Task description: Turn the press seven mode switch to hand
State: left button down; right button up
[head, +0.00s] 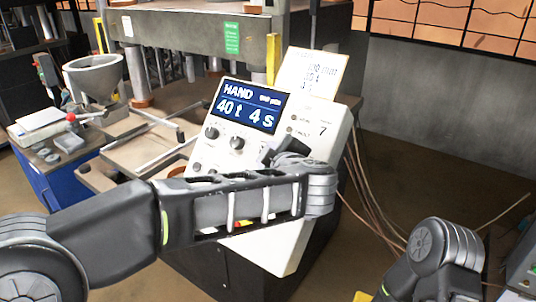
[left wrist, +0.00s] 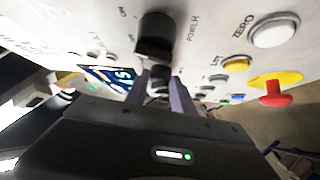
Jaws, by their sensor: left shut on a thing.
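The press seven control panel (head: 313,128) is a tilted white box marked "7". Its blue display (head: 248,106) reads "HAND", "40 t" and "4 s". My left gripper (head: 272,153) is at the panel face, its fingers mostly hidden by my own wrist. In the left wrist view my left gripper (left wrist: 161,88) has its two fingers closed around a small black knob (left wrist: 160,73), which I take to be the mode switch. The knob's pointer and labels cannot be read. My right arm shows at the lower right, but its gripper is out of frame.
A larger black knob (left wrist: 155,38) stands close to my left fingers. A white button (left wrist: 274,30) and a red emergency button (left wrist: 275,93) are on the same panel. Cables (head: 372,190) hang right of the panel; a cluttered blue bench (head: 75,175) stands left.

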dwell(0.5)
pick_arm(q)
jog(key=c, duration=1.1)
grip_release()
jog(key=b+v, duration=0.2)
jog(key=v, duration=0.5)
jog(key=shift+s+d+r, duration=0.1)
jog(key=shift+s+r, duration=0.1)
jog(key=shift+s, duration=0.15)
